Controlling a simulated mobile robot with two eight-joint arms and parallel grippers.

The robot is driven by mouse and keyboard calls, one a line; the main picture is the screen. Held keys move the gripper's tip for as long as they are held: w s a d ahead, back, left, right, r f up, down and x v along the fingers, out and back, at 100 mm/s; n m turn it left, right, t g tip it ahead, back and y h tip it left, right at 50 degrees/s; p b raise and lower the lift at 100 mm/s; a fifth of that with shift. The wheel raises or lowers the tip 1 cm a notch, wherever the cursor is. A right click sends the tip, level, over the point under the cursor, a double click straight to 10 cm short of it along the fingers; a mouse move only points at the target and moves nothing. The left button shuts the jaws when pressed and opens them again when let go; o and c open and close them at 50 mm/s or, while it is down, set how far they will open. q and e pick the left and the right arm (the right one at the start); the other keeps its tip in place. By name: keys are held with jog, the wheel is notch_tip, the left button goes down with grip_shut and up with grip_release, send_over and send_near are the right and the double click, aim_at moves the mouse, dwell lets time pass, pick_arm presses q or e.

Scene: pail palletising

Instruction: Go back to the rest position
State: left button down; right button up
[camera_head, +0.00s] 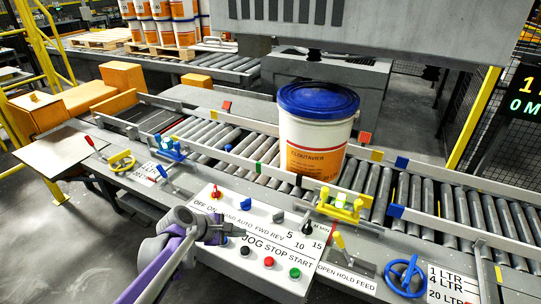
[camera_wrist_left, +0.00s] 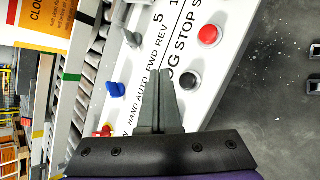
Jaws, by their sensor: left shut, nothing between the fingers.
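My left gripper (camera_head: 218,232) is over the left part of the white control panel (camera_head: 299,254), with my purple arm behind it at the bottom. In the left wrist view the gripper (camera_wrist_left: 160,76) has its two grey fingers together with nothing between them. They are above the panel near the "HAND AUTO FWD REV" lettering. A blue knob (camera_wrist_left: 113,88), a red button (camera_wrist_left: 208,35) and a black button (camera_wrist_left: 190,82) lie around them, apart from the fingers as far as I can tell. My right gripper is in neither view.
A white and orange pail (camera_head: 318,150) with a blue lid stands upright on the roller conveyor (camera_head: 405,192). A yellow clamp (camera_head: 340,207) and a blue handwheel (camera_head: 404,276) stick up at the front. A large grey machine (camera_head: 400,30) hangs behind. Stacked pails (camera_head: 163,32) stand back left.

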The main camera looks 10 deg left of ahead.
pick_arm(q)
jog(key=s+a+r+m+y+p, duration=0.1)
jog(key=s+m+y, duration=0.2)
jog(key=s+m, duration=0.6)
jog(key=s+a+m+g+y+p, duration=0.1)
jog(key=s+m+y+p, duration=0.1)
jog(key=s+m, duration=0.7)
jog(key=s+y, duration=0.1)
jog(key=s, duration=0.7)
jog(key=shift+s+r, duration=0.2)
jog(key=shift+r, duration=0.2)
